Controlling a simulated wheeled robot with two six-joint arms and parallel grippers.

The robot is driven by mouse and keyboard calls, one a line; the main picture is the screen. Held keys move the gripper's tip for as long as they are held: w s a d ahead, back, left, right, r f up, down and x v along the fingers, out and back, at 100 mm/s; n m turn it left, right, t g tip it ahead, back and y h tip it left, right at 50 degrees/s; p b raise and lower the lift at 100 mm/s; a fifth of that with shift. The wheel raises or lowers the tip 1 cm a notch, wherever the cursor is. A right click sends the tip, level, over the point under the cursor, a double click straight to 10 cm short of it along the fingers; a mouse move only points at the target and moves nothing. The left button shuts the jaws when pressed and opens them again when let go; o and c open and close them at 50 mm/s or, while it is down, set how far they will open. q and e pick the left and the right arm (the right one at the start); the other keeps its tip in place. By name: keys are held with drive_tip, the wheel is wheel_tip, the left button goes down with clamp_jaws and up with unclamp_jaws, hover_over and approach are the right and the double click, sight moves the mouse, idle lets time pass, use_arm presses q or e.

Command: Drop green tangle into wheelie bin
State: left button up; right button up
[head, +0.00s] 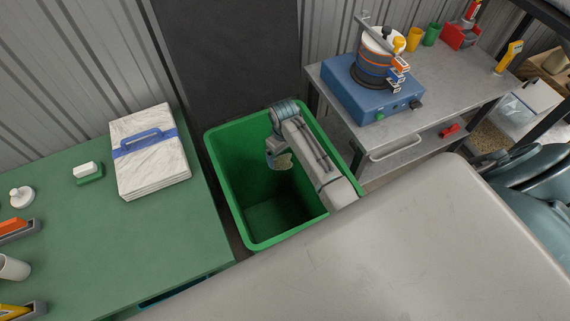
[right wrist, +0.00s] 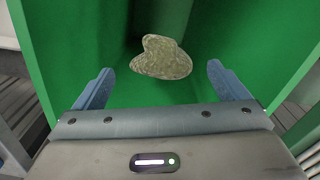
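The green tangle (right wrist: 163,58) is a small olive, mottled clump. In the right wrist view it is between and just beyond the spread fingers of my right gripper (right wrist: 160,72), with a gap on both sides. In the head view the tangle (head: 284,161) shows beside the gripper (head: 277,160), inside the mouth of the wheelie bin (head: 248,243). The bin is green, open-topped and deep, and its visible floor is empty. My right gripper is open and points down into the bin. My left gripper is out of view.
A green table (head: 150,235) with a white folded stack (head: 150,175) stands left of the bin. A dark panel (head: 235,60) is behind.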

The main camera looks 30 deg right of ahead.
drive_tip(key=shift+r, duration=0.15)
wheel_tip(320, 180, up, 10)
drive_tip(key=b, duration=0.3)
drive_tip(key=shift+r, duration=0.25)
idle(0.4)
